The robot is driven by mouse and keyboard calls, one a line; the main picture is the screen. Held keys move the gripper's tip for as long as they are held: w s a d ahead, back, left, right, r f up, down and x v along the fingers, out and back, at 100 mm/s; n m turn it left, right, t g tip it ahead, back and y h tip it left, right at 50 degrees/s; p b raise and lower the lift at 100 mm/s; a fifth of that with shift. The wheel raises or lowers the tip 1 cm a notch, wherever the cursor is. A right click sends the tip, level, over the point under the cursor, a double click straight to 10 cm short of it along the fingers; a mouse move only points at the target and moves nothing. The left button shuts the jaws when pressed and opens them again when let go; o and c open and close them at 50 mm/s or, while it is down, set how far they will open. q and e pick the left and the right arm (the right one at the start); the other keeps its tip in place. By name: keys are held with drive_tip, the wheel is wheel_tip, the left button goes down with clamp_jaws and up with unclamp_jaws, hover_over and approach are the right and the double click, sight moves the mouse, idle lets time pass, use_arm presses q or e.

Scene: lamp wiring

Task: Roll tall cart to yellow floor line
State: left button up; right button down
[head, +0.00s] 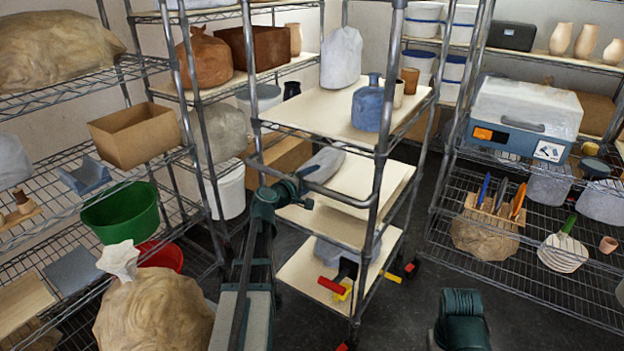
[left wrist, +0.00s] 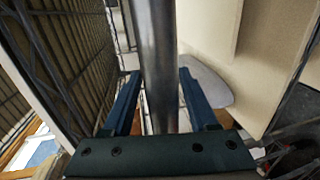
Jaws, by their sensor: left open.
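The tall cart (head: 350,175) stands mid-picture in the head view, with a grey tubular frame and several pale shelves. A blue jug (head: 368,104), a whitish bag (head: 341,58) and small cups are on its top shelf. My left gripper (head: 300,187) is at the cart's near left side, by its frame. In the left wrist view its open fingers (left wrist: 160,105) stand on either side of a grey metal bar (left wrist: 158,60). I cannot tell whether they touch it. My right gripper is out of view. I see no yellow floor line.
Wire racks stand left and right of the cart. The left rack holds a green tub (head: 121,212) and a cardboard box (head: 137,134); the right one holds a white-lidded machine (head: 525,115). Dark floor (head: 415,235) shows between the cart and the right rack.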

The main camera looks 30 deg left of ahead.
use_arm(q)
drive_tip(key=c, duration=0.9)
drive_tip(key=shift+w, duration=0.1)
clamp_jaws()
drive_tip(key=shift+w+a, duration=0.1)
drive_tip(key=shift+a, duration=0.15)
